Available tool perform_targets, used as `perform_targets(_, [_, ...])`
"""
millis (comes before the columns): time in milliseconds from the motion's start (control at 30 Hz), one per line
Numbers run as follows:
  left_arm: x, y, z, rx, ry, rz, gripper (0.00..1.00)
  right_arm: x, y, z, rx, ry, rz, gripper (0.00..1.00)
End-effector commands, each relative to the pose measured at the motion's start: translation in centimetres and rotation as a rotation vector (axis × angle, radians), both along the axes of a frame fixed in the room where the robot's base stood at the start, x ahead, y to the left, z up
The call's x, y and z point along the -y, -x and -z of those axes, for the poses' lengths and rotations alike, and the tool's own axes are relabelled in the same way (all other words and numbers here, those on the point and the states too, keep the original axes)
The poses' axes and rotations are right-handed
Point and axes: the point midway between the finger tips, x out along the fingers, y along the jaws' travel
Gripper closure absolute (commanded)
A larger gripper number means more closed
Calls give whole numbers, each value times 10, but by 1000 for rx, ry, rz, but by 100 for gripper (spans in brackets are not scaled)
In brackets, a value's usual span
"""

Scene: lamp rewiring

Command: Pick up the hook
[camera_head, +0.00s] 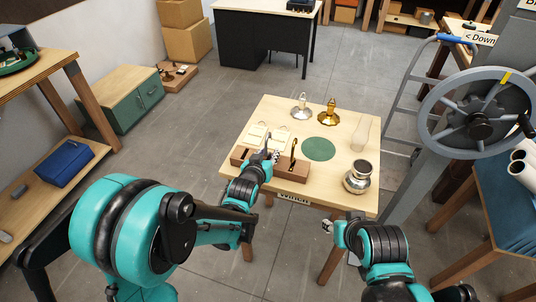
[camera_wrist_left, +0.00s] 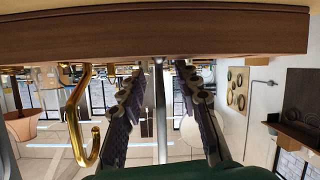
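A brass hook (camera_head: 294,148) stands at the wooden rack (camera_head: 298,168) on the small table. In the left wrist view the brass hook (camera_wrist_left: 78,125) shows large at left, its shank meeting a brown wooden bar (camera_wrist_left: 200,35). My left gripper (camera_head: 270,152) is over the rack, just left of the brass hook. In the wrist view its two fingers (camera_wrist_left: 163,110) are apart, with a thin silvery rod (camera_wrist_left: 160,115) between them; contact is not visible. The brass hook is outside the fingers. My right gripper (camera_head: 327,226) is off the table's front edge; its fingers are too small to read.
The table also holds a green disc (camera_head: 318,149), a silver lamp base (camera_head: 301,109), a gold lamp base (camera_head: 329,114), a glass chimney (camera_head: 361,134) and a metal pot (camera_head: 357,178). A large handwheel (camera_head: 478,113) stands at right. Floor behind the table is clear.

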Motion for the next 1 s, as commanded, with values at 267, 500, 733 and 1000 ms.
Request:
perform_targets(267, [0, 1, -1, 0, 0, 0, 99, 0, 0, -1, 0, 0, 0, 60])
perform_targets(500, [0, 1, -1, 0, 0, 0, 100, 0, 0, -1, 0, 0, 0, 60])
perform_targets(733, [0, 1, -10, 0, 0, 0, 100, 0, 0, -6, 0, 0, 0, 60])
perform_targets(1000, [0, 1, -66, 0, 0, 0, 100, 0, 0, -33, 0, 0, 0, 60])
